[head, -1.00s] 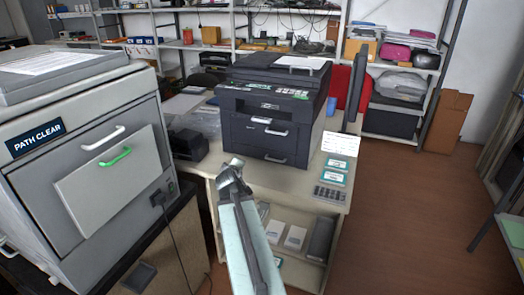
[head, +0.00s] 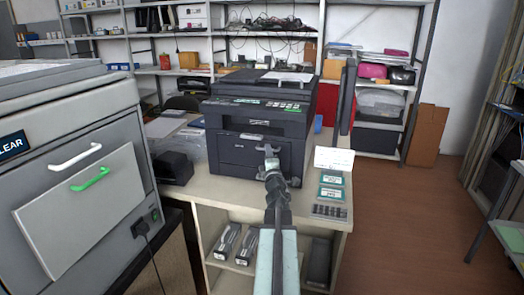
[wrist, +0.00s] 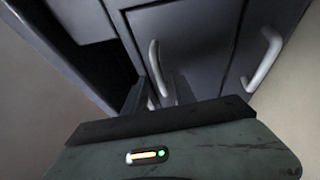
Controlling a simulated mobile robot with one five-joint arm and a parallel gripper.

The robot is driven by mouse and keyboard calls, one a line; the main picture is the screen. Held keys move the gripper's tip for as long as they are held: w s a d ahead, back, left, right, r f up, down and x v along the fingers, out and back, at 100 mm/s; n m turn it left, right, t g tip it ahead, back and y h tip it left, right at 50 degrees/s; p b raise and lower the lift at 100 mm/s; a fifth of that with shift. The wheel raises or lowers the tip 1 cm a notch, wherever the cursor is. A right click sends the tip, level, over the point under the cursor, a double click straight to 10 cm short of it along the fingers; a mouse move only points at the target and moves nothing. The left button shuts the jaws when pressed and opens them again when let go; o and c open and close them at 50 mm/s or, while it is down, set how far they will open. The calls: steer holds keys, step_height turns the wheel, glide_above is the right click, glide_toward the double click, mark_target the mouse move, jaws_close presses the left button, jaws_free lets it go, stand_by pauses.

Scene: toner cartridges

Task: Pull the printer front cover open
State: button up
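The dark printer (head: 228,150) stands on the desk, and its front faces me. Its front cover (wrist: 195,40) fills the upper middle of the wrist view and looks closed. A pale bar handle (wrist: 154,62) on the printer front lies just beyond and between my gripper's fingers. A second pale handle (wrist: 265,58) is farther right in the wrist view. My gripper (wrist: 160,88) is open, with its two dark fingers apart and space beside the handle. In the head view my gripper (head: 271,158) is in front of the printer's front and hides part of it.
A large grey machine (head: 75,150) with a white and a green handle stands at left. Small green-labelled boxes (head: 331,185) and a keypad (head: 329,211) lie on the desk (head: 225,188) right of my arm. Floor (head: 405,215) at right is clear.

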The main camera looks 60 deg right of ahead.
steer(key=shift+w+d+r, duration=0.1)
steer(key=shift+w+d, duration=0.4)
steer(key=shift+w, duration=0.05)
jaws_close()
stand_by(1.0)
